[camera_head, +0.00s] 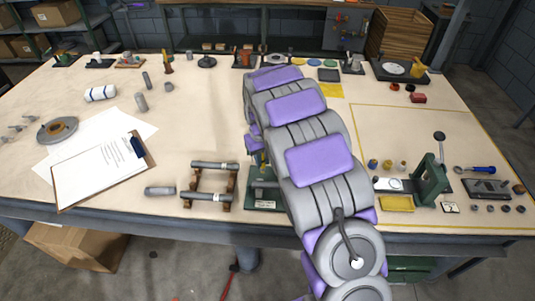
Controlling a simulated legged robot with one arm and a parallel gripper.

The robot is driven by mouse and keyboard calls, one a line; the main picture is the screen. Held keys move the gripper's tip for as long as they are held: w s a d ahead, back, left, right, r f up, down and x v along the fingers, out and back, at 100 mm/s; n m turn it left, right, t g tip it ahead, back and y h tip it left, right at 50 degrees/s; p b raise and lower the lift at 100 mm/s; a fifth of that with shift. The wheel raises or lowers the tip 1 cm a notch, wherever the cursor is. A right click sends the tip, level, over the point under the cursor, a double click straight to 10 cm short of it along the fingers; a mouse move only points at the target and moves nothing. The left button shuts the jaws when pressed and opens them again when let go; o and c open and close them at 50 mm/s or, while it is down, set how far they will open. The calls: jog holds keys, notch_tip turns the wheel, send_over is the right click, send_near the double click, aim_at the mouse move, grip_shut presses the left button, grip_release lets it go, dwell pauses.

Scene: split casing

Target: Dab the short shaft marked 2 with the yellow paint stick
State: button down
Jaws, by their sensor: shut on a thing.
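My gripper (257,152) points down beside the left edge of my arm, mostly hidden by it. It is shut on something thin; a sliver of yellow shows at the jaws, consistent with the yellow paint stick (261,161). Just below it stands a green stand (264,202) with a white label and a grey shaft (263,184) across it, partly hidden by my arm. Left of it, two grey shafts with pale bands, a rear one (214,165) and a front one (207,197), lie on a wooden rack. The marks are too small to read, and contact is unclear.
A loose grey cylinder (160,190) lies left of the rack, and a clipboard (101,171) further left. A green press (430,181), small pots (387,164) and a yellow pad (397,204) stand right of my arm.

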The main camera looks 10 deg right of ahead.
aim_at(264, 169)
jog(key=shift+a+f, duration=0.35)
jog(key=shift+f, duration=0.35)
jog(key=d+f, duration=0.1)
jog(key=d, duration=0.1)
jog(key=d+f+b, duration=0.1)
jog(key=d+f, duration=0.1)
jog(key=shift+f+b, duration=0.25)
jog(key=shift+b, duration=0.1)
jog(key=a, duration=0.3)
jog(key=shift+a+f, duration=0.3)
jog(key=shift+d, duration=1.65)
jog(key=shift+a, duration=1.6)
jog(key=shift+s+d+f, duration=0.1)
jog(key=shift+d+f, duration=0.05)
jog(key=shift+d, duration=0.7)
jog(key=shift+a, duration=1.15)
jog(key=shift+d+f, duration=0.2)
jog(key=shift+d, duration=0.7)
jog(key=shift+a+f, duration=0.15)
jog(key=shift+a, duration=0.6)
jog(key=shift+d, duration=0.6)
